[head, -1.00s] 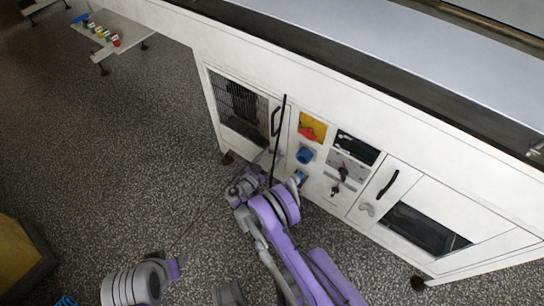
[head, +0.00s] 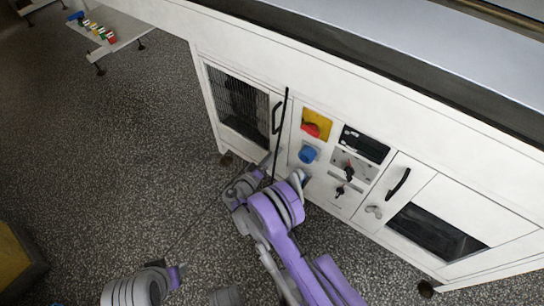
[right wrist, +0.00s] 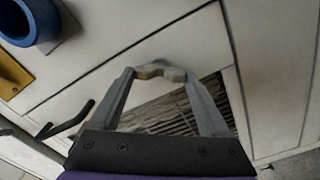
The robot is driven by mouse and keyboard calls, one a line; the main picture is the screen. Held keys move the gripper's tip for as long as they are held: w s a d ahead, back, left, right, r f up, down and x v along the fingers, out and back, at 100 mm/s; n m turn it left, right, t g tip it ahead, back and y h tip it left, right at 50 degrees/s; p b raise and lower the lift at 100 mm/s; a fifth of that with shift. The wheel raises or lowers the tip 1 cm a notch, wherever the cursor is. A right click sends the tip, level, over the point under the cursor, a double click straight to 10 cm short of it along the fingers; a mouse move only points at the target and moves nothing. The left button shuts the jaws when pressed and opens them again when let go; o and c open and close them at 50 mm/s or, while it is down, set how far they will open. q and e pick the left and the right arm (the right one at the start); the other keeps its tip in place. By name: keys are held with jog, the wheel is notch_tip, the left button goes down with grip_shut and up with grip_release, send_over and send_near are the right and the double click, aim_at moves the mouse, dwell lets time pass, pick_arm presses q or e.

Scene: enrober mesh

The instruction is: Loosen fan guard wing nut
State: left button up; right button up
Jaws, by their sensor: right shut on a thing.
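The fan guard wing nut (right wrist: 160,70) is a small pale grey-beige piece at the cabinet face in the right wrist view. My right gripper (right wrist: 162,72) is shut on it, with a grey fingertip on each side. Dark mesh of the fan guard (right wrist: 175,118) shows between and beyond the fingers. In the head view, the guard (head: 238,105) fills the window of the left door. My right arm hides the wing nut and fingertips there. Part of my left arm shows at the bottom left, but I see no left gripper fingers.
A blue knob (head: 308,153) and a red switch on a yellow plate (head: 316,124) sit right of the left door. A black door handle (head: 277,117) and a thin black rod (head: 282,125) are close to my right arm.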

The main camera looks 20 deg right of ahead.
jog(key=shift+f+n+b, duration=0.15)
jog(key=shift+n+b, duration=0.4)
jog(key=shift+n, duration=2.75)
jog(key=o, duration=1.2)
jog(key=p+v, duration=0.2)
jog(key=v, duration=0.8)
jog(key=shift+s+a, duration=0.25)
jog(key=shift+a, duration=0.1)
